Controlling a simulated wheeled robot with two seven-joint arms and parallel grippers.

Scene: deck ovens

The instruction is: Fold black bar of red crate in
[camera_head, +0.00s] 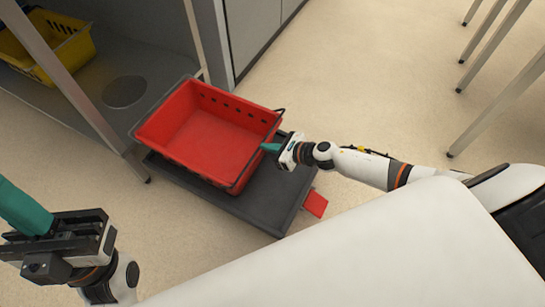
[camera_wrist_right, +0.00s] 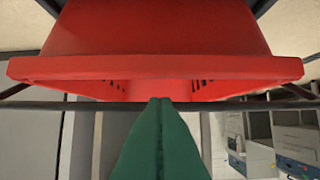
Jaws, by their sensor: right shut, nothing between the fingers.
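The red crate (camera_head: 215,147) sits open and empty on a low black platform (camera_head: 262,208). A black bar (camera_head: 246,172) runs along the crate's right side, outside its rim. In the right wrist view the bar (camera_wrist_right: 70,106) crosses horizontally just below the crate's red rim (camera_wrist_right: 155,68). My right gripper (camera_head: 268,148) is shut and empty, its green fingertips at the bar by the right rim. In the wrist view the fingertips (camera_wrist_right: 160,104) overlap the bar; I cannot tell if they touch it. My left gripper (camera_head: 24,212) is at the lower left, away from the crate, its fingertips partly out of frame.
A yellow crate (camera_head: 62,42) rests on a grey shelf (camera_head: 150,60) at the upper left. A metal post (camera_head: 75,85) stands left of the red crate. A red pedal-like piece (camera_head: 315,204) sticks out of the platform. Table legs (camera_head: 495,105) stand at the upper right, with clear floor between.

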